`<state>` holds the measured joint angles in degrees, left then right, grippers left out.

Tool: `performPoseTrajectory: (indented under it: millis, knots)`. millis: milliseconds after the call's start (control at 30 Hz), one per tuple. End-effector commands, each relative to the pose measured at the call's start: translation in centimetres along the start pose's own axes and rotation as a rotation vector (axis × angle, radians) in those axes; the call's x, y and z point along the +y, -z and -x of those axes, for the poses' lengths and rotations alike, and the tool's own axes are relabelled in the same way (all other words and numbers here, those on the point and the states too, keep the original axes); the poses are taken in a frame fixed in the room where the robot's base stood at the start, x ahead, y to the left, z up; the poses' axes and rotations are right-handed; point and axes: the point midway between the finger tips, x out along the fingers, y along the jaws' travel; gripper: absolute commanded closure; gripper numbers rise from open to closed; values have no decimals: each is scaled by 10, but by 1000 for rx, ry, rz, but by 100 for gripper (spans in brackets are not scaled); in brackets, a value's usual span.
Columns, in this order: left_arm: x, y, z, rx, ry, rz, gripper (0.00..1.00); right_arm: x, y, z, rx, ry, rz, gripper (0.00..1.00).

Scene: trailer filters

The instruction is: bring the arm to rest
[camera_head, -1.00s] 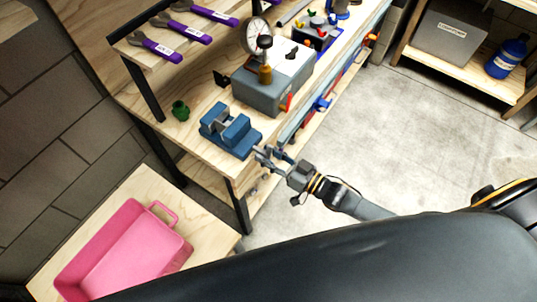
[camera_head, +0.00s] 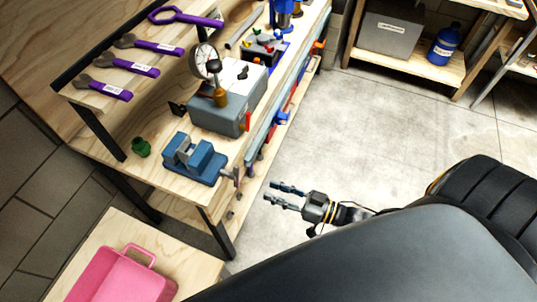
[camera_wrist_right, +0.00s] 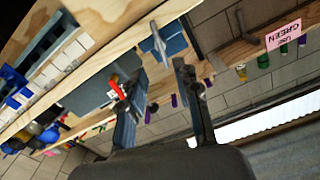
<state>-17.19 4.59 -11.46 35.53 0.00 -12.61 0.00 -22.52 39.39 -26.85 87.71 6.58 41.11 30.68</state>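My right gripper (camera_head: 285,195) hangs in the air just right of the workbench's front corner, over the concrete floor. Its two fingers are apart with nothing between them. In the right wrist view the open fingers (camera_wrist_right: 158,95) point toward the bench, with a gap between them. The blue vise (camera_head: 195,160) stands on the bench corner, left of the gripper and apart from it. My left gripper does not show.
A grey box with a gauge (camera_head: 228,105), a green part (camera_head: 141,148) and purple wrenches (camera_head: 130,65) are on the workbench and its shelf. A pink bin (camera_head: 115,275) stands on a low table. The floor (camera_head: 400,125) right of the bench is clear.

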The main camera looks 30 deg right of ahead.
Motion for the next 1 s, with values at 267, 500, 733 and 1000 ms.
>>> performPoseTrajectory:
  millis: [267,500,733,1000]
  knots:
    - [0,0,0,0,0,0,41,0,0,0,1,0,0,68]
    - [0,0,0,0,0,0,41,3,-4,0,-7,-11,3,68]
    - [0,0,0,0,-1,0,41,53,-83,18,-204,-223,61,68]
    - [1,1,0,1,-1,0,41,82,-250,105,-704,-529,67,68]
